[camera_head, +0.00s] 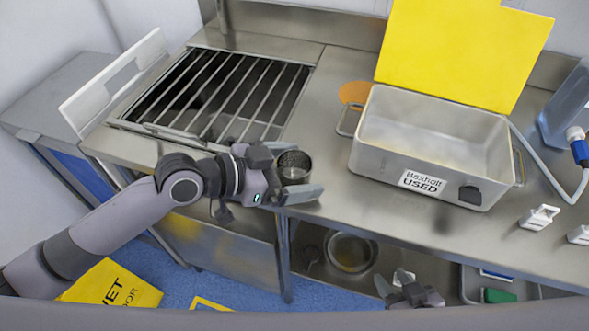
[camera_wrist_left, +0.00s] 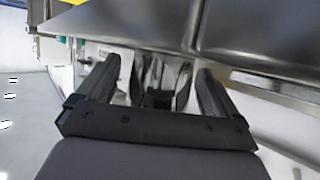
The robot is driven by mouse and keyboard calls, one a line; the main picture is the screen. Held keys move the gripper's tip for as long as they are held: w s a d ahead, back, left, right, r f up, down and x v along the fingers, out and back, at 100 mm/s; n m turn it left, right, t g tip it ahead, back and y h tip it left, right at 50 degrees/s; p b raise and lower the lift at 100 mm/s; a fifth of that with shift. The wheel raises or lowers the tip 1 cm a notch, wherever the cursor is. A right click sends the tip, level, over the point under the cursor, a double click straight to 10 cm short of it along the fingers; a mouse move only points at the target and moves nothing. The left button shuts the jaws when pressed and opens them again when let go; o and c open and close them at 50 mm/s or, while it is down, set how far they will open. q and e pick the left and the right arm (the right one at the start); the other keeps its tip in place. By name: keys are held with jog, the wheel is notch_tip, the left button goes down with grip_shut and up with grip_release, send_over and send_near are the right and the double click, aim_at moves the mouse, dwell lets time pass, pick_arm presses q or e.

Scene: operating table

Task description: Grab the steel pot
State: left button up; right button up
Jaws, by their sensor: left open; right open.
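A small round steel pot (camera_head: 294,163) stands on the steel counter near the front edge, just right of the grate. My left gripper (camera_head: 297,169) is open at the pot, one finger on its far side and one on its near side. Whether the fingers touch it cannot be told. In the left wrist view the two fingers (camera_wrist_left: 157,82) are spread, with unclear dark and metallic shapes between them. My right gripper (camera_head: 393,278) is open and empty, low in front of the counter's lower shelf.
A large steel box (camera_head: 395,170) labelled USED, with a yellow panel (camera_head: 455,50) behind it, stands right of the pot. A barred sink (camera_head: 215,95) is to the left. A round steel bowl (camera_head: 351,252) sits on the lower shelf. Counter between pot and box is clear.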

pick_arm(q)
jog(key=c, duration=1)
